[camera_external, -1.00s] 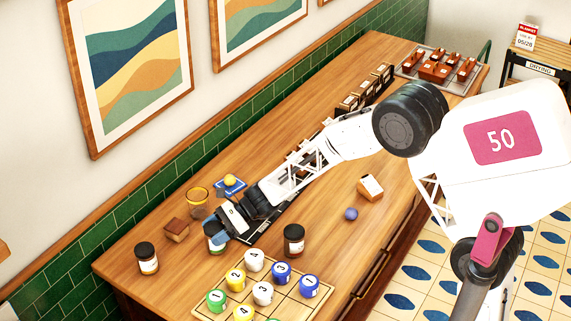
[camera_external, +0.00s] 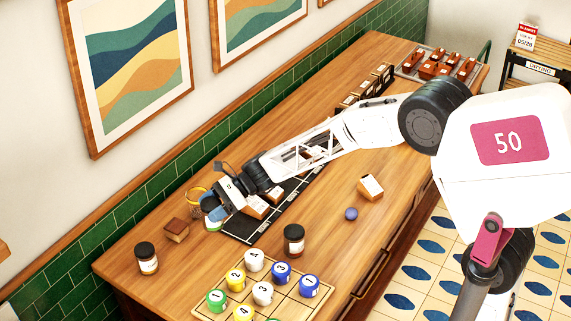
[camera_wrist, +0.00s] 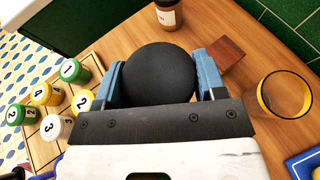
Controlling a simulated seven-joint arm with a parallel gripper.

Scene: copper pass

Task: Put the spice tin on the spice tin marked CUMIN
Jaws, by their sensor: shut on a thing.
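My gripper (camera_wrist: 160,85) is shut on a spice tin. Its round black lid (camera_wrist: 158,72) fills the space between the blue fingers in the wrist view. In the external view a little of the tin's pale side (camera_external: 213,225) shows below the fingers. A black-lidded tin (camera_external: 147,259) stands upright at the counter's left end, ahead of my gripper; it also shows at the top of the wrist view (camera_wrist: 168,14). Another black-lidded tin (camera_external: 294,240) stands upright right of my gripper, by the numbered board. I cannot read which label says CUMIN.
A brown block (camera_external: 176,230) and a yellow-rimmed glass (camera_wrist: 285,95) stand close to my gripper. A board (camera_external: 262,306) with several numbered pots lies in front. A black mat (camera_external: 240,230) lies under the arm. A blue ball (camera_external: 351,214) sits to the right.

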